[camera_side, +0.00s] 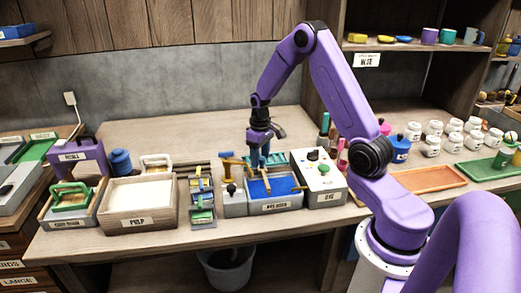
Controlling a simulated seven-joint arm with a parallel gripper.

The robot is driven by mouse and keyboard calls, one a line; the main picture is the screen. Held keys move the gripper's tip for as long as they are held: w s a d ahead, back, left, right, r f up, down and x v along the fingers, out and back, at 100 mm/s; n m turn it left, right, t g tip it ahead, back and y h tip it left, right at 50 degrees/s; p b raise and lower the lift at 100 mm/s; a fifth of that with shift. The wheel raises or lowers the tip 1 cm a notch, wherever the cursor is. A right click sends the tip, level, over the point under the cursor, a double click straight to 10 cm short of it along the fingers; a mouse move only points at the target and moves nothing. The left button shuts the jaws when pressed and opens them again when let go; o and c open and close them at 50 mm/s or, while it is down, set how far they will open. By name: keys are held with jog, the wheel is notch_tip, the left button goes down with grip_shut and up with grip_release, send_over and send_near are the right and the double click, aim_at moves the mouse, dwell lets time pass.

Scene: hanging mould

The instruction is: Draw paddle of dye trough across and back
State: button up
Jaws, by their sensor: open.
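The dye trough (275,206) stands on the bench in the middle, a grey box with blue dye (283,186) in it and a label on its front. A wooden paddle (298,188) shows as a small bar at the trough's right side. Another wooden bar (234,162) with a blue upright sits at its back left; I cannot tell whether it belongs to the paddle. My gripper (265,150) is open and points down above the back left of the trough. It partly hides what stands behind it, and I cannot tell whether it touches the bar.
A white control box (320,184) labelled DYE stands close at right. A lever box (232,200) and small stacked moulds (202,200) stand at left, beside the pulp vat (139,219). Jars and an orange tray (428,178) fill the right bench.

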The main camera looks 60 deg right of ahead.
notch_tip(320, 180, up, 17)
jog(key=shift+r, duration=0.2)
dwell(0.3)
jog(key=w+f+g, duration=0.2)
jog(key=w+g, duration=0.2)
jog(key=w, duration=0.3)
jog(key=shift+g, duration=0.3)
jog(key=x, duration=1.7)
jog(key=shift+s+d, duration=0.1)
jog(key=shift+d, duration=0.1)
